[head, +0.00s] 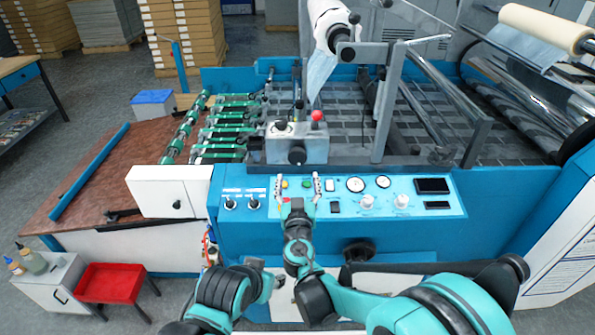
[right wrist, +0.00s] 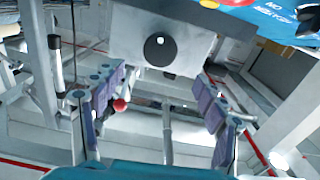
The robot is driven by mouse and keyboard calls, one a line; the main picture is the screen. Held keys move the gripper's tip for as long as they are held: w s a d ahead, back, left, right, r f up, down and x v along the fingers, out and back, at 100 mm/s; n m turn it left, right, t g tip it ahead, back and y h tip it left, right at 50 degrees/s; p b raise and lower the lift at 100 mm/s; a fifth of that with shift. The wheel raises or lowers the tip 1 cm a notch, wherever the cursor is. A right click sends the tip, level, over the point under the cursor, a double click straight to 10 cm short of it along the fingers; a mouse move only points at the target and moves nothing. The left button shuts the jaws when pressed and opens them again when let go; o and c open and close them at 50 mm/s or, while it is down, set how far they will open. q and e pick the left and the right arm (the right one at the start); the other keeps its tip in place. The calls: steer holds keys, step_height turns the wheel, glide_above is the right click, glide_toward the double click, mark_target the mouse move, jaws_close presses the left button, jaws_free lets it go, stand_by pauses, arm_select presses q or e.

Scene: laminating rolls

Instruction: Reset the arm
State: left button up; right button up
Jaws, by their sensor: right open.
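My right gripper (head: 298,186) is open in front of the blue control panel (head: 240,205) of the machine. Its two fingers are spread apart over the panel's small coloured buttons and hide part of them. In the right wrist view the gripper (right wrist: 160,102) has purple-grey finger pads wide apart with nothing between them. The right arm (head: 440,305) reaches in from the lower right. The bent left arm (head: 225,290) shows at the bottom of the head view; I cannot make out its gripper.
A grey box (head: 297,147) with a red knob (head: 317,115) stands behind the panel. A white box (head: 168,190) is left of the panel. A red bin (head: 110,283) and a white cabinet (head: 45,285) stand at the lower left. Open floor lies at the far left.

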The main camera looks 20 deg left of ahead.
steer(key=shift+s+d, duration=0.1)
steer(key=shift+s, duration=0.2)
steer(key=s+d+m+g+h, duration=0.2)
steer(key=s+d+h, duration=0.15)
steer(key=d, duration=1.05)
steer(key=s+d+m+g+h, duration=0.2)
steer(key=s+d+g+h, duration=0.15)
steer(key=d, duration=1.15)
steer(key=s+d+f+g+y, duration=0.1)
steer(key=s+d+f+g, duration=0.1)
steer(key=s, duration=0.7)
steer(key=s+d+f+g+y, duration=0.1)
steer(key=s+d+f+g, duration=0.2)
steer(key=s, duration=0.6)
steer(key=shift+s+d+f, duration=0.3)
steer(key=shift+d+f, duration=0.35)
steer(key=shift+f, duration=0.15)
